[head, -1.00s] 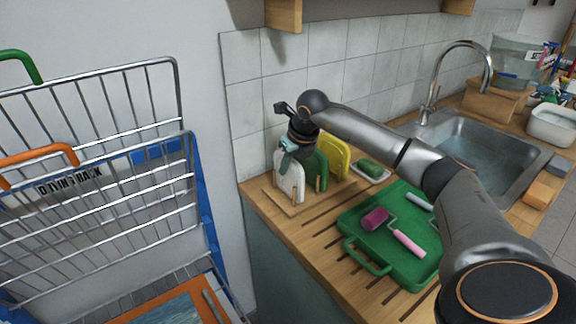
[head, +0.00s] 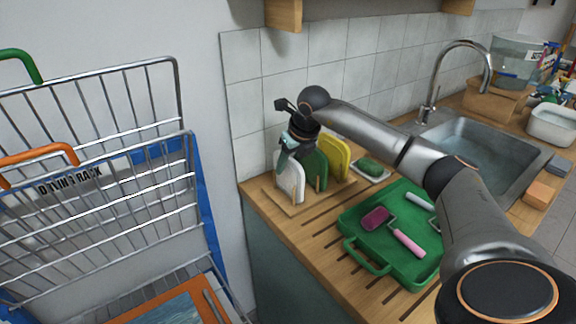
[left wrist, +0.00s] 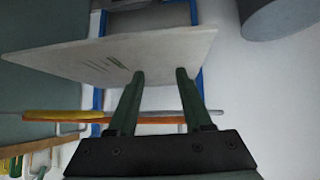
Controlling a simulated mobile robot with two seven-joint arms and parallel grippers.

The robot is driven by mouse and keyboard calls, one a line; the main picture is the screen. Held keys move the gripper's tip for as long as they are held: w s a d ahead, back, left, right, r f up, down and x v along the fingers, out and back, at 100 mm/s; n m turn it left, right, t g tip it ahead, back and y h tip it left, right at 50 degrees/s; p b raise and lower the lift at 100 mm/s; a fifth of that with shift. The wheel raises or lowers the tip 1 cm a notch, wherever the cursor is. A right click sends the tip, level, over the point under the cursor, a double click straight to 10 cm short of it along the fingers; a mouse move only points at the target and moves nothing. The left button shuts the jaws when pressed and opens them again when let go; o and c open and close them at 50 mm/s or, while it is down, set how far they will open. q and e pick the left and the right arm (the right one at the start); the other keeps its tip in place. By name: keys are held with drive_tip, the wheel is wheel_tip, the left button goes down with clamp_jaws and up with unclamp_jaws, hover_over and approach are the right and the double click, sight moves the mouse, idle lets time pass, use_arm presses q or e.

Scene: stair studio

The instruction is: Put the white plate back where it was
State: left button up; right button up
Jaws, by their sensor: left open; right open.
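The white plate (head: 290,182) stands on edge in a wooden rack (head: 284,205) on the counter, to the left of a green plate (head: 316,172) and a yellow plate (head: 336,154). My right gripper (head: 288,146) is open, just above the white plate's top edge. Its fingertips are small here, and I cannot tell whether they touch the plate. My left gripper (left wrist: 160,73) shows only in the left wrist view, open, with a pale flat panel beyond its fingertips.
A green tray (head: 367,258) with a pink-handled roller lies right of the rack. A soap dish (head: 384,178) and the sink (head: 466,148) are behind it. A wire rack (head: 100,190) stands at the left. The tiled wall is close behind the plates.

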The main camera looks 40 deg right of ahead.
drive_tip(key=v, duration=1.1)
drive_tip(key=shift+r, duration=0.15)
